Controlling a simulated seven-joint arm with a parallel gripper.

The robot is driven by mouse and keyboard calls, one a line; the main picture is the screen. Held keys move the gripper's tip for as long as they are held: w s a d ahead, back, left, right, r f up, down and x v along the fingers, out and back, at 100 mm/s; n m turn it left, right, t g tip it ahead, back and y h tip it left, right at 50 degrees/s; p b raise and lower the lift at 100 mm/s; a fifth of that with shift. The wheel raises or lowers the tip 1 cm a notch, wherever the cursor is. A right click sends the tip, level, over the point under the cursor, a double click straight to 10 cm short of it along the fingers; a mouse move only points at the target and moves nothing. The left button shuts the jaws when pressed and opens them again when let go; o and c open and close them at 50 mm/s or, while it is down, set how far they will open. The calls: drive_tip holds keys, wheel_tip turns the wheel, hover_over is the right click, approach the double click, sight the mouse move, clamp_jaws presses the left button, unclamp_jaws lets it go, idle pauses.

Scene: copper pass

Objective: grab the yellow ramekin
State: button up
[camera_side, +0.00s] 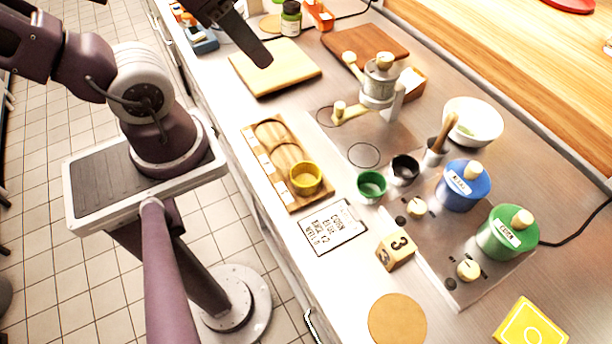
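The yellow ramekin (306,178) sits upright in the nearest round recess of a long wooden tray (262,158) on the counter. Two other round recesses in the tray look empty. My gripper (262,60) is at the top of the picture, above the light cutting board and well away from the ramekin. It shows as one dark shape, seen edge-on, so I cannot tell whether its fingers are apart. I see nothing hanging from it.
A green cup (372,186) and a black cup (404,169) stand right of the tray. A grinder (379,82) stands behind. A printed card (333,228) and a number block (396,251) lie in front. Blue (463,187) and green (507,234) canisters stand at the right.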

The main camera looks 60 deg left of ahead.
drive_tip(key=o, duration=0.8)
